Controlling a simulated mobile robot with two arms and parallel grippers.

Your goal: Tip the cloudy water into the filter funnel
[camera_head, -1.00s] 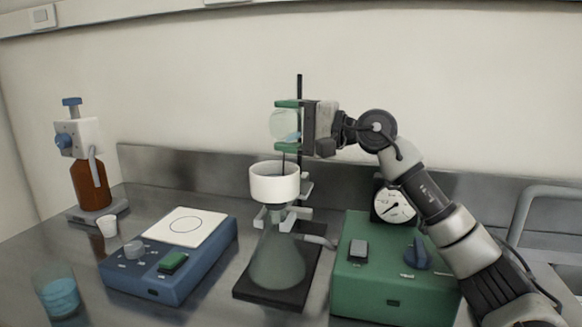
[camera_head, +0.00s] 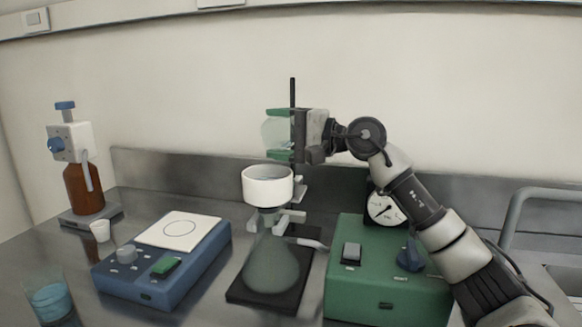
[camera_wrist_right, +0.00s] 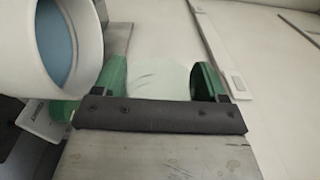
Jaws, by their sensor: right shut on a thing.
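My right gripper (camera_head: 280,134) is shut on a clear beaker (camera_head: 272,132), its green fingers on either side of it. The beaker is tilted, above the white filter funnel (camera_head: 267,192) and apart from it. I cannot make out liquid in the beaker now. In the right wrist view the beaker (camera_wrist_right: 158,80) shows pale between the fingers. There the funnel (camera_wrist_right: 93,60) is at upper left, with a blue surface inside. A conical flask (camera_head: 271,265) stands under the funnel on a dark stand base (camera_head: 245,292). My left gripper is out of view.
A green box with a dial (camera_head: 385,290) stands right of the flask, under my right arm. A blue device with a white plate (camera_head: 165,262) is at left. A beaker of blue liquid (camera_head: 50,300), a small white cup (camera_head: 100,231) and a brown dispenser bottle (camera_head: 84,190) stand farther left.

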